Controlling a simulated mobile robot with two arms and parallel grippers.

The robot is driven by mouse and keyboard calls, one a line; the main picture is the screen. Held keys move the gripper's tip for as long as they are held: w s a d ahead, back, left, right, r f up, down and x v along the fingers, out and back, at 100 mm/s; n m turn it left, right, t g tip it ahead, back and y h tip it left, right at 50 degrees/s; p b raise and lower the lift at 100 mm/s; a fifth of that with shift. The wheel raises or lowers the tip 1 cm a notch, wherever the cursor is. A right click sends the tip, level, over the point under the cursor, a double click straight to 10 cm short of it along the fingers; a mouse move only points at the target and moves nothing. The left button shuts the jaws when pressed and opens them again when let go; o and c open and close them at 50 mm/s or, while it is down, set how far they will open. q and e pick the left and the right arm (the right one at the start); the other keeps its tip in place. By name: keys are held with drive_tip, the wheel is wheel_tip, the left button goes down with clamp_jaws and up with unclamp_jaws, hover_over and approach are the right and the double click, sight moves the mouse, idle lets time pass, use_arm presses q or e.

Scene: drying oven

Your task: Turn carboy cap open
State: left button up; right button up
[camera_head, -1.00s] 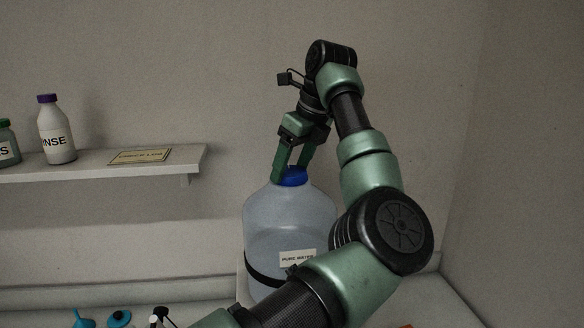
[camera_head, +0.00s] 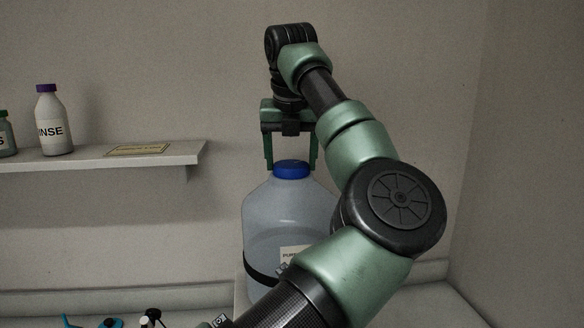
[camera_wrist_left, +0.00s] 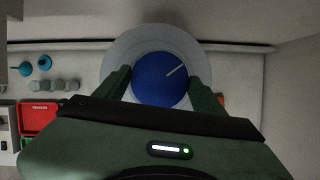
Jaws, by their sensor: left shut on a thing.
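The carboy (camera_head: 290,215) is a translucent bluish jug with a dark band and a partly hidden label that begins "PU". It stands upright under a round blue cap (camera_head: 291,169). In the left wrist view the cap (camera_wrist_left: 158,84) shows from above with a pale line at its upper right. My left gripper (camera_head: 291,166) reaches down from above, with one green finger on each side of the cap. It is shut on the cap. In the left wrist view its fingers (camera_wrist_left: 158,78) flank the cap left and right. My right gripper is not in view.
A shelf (camera_head: 190,155) on the left wall holds a white "RINSE" bottle (camera_head: 54,125) with a purple cap and a flat sign (camera_head: 138,149). Small blue items (camera_wrist_left: 44,62) and a red bin (camera_wrist_left: 38,118) lie left in the wrist view. My left arm covers the carboy's lower right.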

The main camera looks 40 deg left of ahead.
sight(280, 168)
use_arm(q)
drive_tip(key=m+b, duration=0.1)
drive_tip(key=m, duration=0.1)
drive_tip(key=m+t+h, duration=0.1)
drive_tip(key=m, duration=0.1)
drive_tip(key=shift+a+h+b, duration=0.15)
drive_tip(key=shift+h+b, duration=0.15)
drive_tip(key=shift+b, duration=0.05)
drive_tip(key=shift+s+m+h+b, duration=0.1)
drive_tip(key=shift+m+h+b, duration=0.4)
drive_tip(key=shift+m, duration=1.1)
drive_tip(key=o, duration=1.4)
drive_tip(key=shift+c, duration=0.2)
drive_tip(key=v, duration=0.7)
drive_tip(key=shift+s+a+r, duration=0.1)
drive_tip(key=shift+s+r, duration=0.05)
drive_tip(key=shift+r, duration=0.2)
drive_tip(key=shift+f, duration=0.1)
